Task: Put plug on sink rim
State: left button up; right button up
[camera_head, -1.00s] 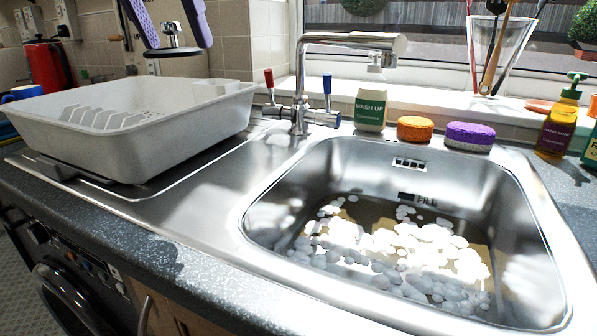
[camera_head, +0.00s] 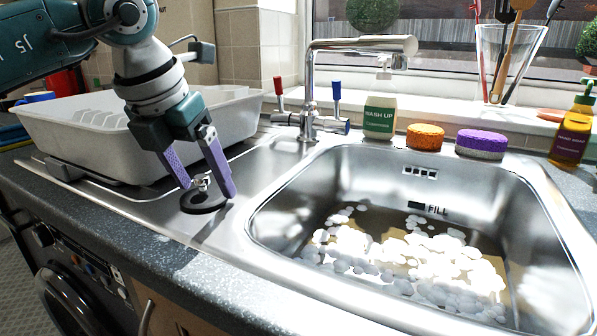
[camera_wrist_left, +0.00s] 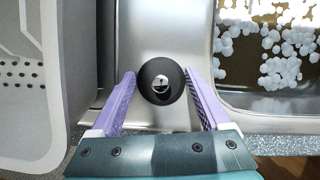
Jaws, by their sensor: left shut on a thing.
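The plug (camera_head: 203,201) is a black disc with a shiny metal knob on top. My left gripper (camera_head: 207,187) is shut on it, with purple fingers either side of the knob. The plug is low over the steel strip of the sink rim (camera_head: 222,222), between the drainer and the basin. I cannot tell whether it touches the steel. In the left wrist view, the plug (camera_wrist_left: 161,82) is between the fingertips (camera_wrist_left: 160,75), over bare steel, with the foamy basin to the right. My right gripper is not in view.
A white dish rack (camera_head: 75,135) stands to the left of the plug. The basin (camera_head: 400,170) holds water and foam. The tap (camera_head: 310,95), a wash-up bottle (camera_head: 380,117), an orange sponge (camera_head: 425,136) and a purple sponge (camera_head: 482,144) line the back.

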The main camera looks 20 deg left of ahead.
pick_arm(q)
jog(key=o, duration=1.2)
jog(key=shift+o, duration=0.2)
jog(key=p+v, duration=0.1)
jog(key=v, duration=1.1)
jog(key=shift+w, duration=0.1)
